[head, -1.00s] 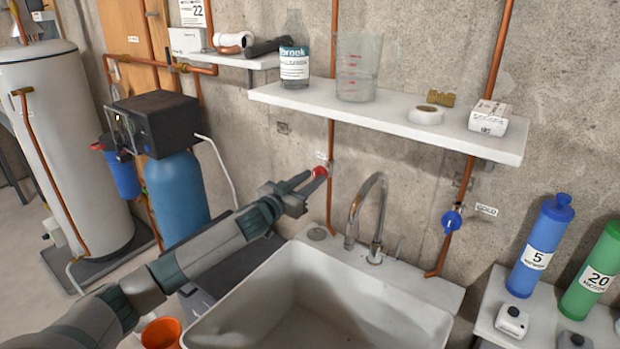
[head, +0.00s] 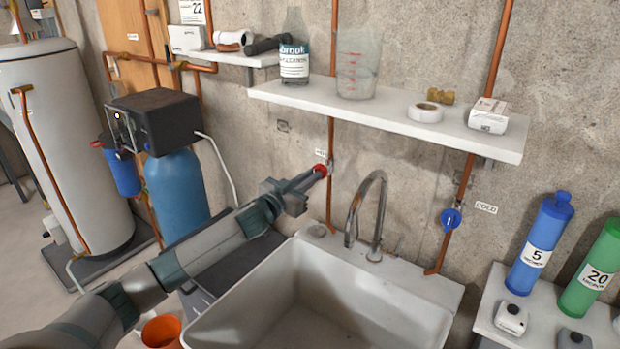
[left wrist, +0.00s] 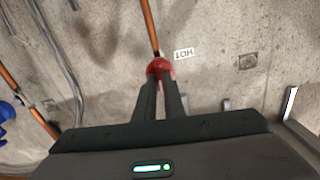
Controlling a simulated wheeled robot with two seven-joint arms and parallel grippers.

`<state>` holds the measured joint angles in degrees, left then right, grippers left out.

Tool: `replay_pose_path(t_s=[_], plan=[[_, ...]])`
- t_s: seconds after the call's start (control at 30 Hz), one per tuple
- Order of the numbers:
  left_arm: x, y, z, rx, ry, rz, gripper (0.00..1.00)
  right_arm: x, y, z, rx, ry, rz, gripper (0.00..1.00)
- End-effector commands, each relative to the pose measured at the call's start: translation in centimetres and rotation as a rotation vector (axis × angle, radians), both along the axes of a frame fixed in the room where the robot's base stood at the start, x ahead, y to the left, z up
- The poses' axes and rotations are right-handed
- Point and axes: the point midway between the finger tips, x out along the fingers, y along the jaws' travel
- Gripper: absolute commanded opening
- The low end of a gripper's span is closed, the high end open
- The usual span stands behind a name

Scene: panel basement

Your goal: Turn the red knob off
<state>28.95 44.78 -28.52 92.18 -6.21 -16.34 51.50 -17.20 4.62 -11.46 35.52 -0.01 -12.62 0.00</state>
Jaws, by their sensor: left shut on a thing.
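The red knob (head: 320,170) sits on a copper pipe on the wall above the back left of the sink, beside a small label. My left gripper (head: 313,176) reaches it from the left, with its fingertips at the knob. In the left wrist view the two fingers are close together and shut on the red knob (left wrist: 159,69), whose rim shows around the tips; the label "HOT" is beside it. The fingers hide the middle of the knob. My right gripper is not in view.
A white sink (head: 320,290) with a curved faucet (head: 372,215) lies below. A blue knob (head: 450,219) labelled COLD is on the right pipe. A white shelf (head: 390,120) with a bottle and beaker overhangs the knobs. A blue tank (head: 177,195) stands left.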

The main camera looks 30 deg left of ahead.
Motion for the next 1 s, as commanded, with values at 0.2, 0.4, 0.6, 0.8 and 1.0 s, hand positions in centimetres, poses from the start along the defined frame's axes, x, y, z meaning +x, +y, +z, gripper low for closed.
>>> replay_pose_path(t_s=[0.2, 0.4, 0.6, 0.8, 1.0], plan=[[-0.01, -0.07, 0.03, 0.139, -0.019, 0.000, 0.00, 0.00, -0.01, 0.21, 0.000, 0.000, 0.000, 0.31], [-0.01, -0.15, 0.03, 0.312, -0.044, 0.000, 0.00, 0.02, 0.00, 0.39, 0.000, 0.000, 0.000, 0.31], [-0.02, -0.23, -0.01, 0.501, -0.071, 0.000, 0.00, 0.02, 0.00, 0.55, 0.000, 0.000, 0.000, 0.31], [-0.03, -0.30, -0.07, 0.690, -0.097, -0.001, 0.00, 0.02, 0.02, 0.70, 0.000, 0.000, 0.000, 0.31], [-0.04, -0.34, -0.11, 0.877, -0.124, -0.001, 0.00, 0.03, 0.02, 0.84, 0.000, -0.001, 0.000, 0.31]])
